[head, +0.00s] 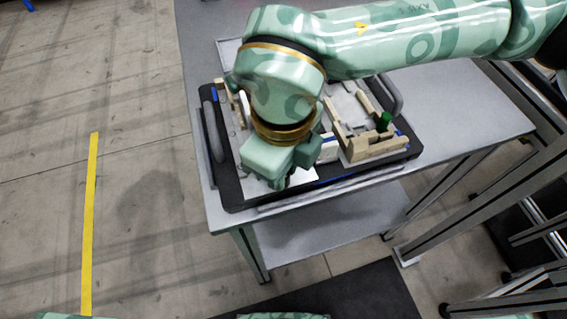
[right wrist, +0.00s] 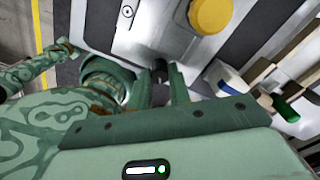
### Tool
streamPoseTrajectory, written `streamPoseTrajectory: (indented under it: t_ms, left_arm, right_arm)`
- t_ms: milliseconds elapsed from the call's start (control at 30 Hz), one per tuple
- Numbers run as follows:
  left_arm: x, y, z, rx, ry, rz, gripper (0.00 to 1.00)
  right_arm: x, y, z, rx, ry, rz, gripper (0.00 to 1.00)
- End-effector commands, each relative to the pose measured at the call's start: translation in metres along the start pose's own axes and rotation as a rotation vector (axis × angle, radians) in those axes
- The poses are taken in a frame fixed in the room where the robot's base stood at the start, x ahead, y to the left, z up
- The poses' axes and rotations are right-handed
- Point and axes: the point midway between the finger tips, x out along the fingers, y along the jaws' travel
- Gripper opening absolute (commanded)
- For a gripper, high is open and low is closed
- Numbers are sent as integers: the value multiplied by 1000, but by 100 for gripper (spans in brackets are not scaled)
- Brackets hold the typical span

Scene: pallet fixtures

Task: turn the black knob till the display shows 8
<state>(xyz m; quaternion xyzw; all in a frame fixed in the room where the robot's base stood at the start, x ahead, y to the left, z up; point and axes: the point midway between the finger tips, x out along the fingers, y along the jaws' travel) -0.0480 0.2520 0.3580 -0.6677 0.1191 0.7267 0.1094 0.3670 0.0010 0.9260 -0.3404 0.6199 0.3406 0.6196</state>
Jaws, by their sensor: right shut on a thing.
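The black knob (right wrist: 160,69) shows in the right wrist view, on a light grey metal panel (right wrist: 145,30). My right gripper (right wrist: 159,84) is shut on the knob, with one finger on each side of it. In the head view my right gripper (head: 280,182) points down over the front part of the fixture board and hides the knob. I cannot see the display or read any number in either view. My left gripper does not show.
A yellow round button (right wrist: 210,14) sits on the panel near the knob. The black board (head: 232,192) with grey handles lies on a grey table (head: 480,110). Wooden blocks (head: 375,147) and a green peg (head: 384,121) stand on its right. A yellow floor line (head: 90,220) runs at left.

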Motion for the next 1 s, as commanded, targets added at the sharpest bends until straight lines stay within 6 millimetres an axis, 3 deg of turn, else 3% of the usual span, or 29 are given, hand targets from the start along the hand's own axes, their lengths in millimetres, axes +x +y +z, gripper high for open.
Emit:
streamPoseTrajectory:
  t_ms: [300, 867, 900, 967, 1000]
  left_arm:
    - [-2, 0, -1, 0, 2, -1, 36]
    - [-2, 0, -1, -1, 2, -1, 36]
    - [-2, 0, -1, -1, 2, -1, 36]
    - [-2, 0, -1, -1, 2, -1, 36]
    - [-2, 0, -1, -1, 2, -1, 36]
  right_arm:
    - [-1, 0, 1, 130, -2, -2, 0]
    - [-1, -1, 1, 158, -3, -1, 0]
    - [-1, -1, 1, 158, -3, -1, 28]
    - [-1, 0, 1, 157, -2, -1, 41]
    - [-1, 0, 1, 157, -2, -1, 41]
